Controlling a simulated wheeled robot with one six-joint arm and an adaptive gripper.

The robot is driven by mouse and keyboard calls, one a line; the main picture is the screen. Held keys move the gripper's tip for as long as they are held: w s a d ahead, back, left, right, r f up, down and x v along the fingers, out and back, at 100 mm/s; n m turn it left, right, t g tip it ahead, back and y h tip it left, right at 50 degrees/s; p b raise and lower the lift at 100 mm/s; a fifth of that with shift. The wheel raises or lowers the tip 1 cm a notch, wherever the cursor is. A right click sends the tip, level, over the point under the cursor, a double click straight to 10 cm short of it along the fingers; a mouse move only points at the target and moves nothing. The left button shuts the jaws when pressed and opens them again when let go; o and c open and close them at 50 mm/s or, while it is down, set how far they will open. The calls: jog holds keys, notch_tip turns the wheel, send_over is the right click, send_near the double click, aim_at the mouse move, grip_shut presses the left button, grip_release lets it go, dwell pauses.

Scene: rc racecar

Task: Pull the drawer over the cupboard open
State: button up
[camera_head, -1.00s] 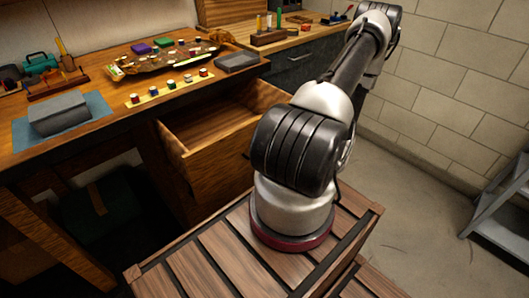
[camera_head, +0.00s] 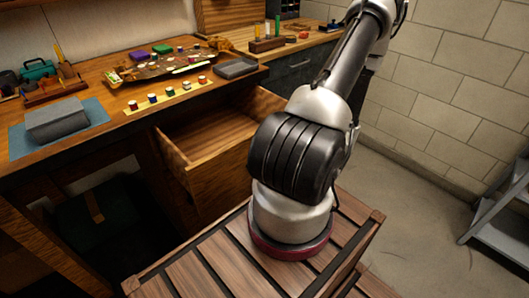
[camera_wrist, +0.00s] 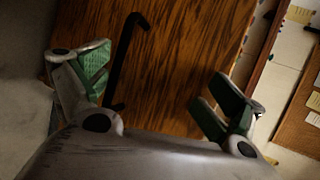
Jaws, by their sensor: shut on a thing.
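In the head view my arm hides the gripper and part of the drawer front.
The workbench top (camera_head: 75,138) carries a grey box (camera_head: 57,120), a row of small jars, a car body and tools. A dark bin stands inside the cupboard. Floor between rack and bench is clear.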

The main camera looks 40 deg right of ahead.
jog(key=v, duration=0.2)
jog(key=shift+s, duration=0.4)
jog(key=c, duration=0.4)
jog(key=shift+s+d, duration=0.2)
jog(key=shift+s, duration=0.1)
jog(key=c, duration=0.5)
jog(key=shift+s+d, duration=0.15)
jog(key=shift+s, duration=0.1)
jog(key=shift+c, duration=0.5)
jog(key=v, duration=0.5)
jog(key=shift+s+f, duration=0.3)
jog(key=shift+f, duration=0.05)
jog(key=shift+w, duration=0.1)
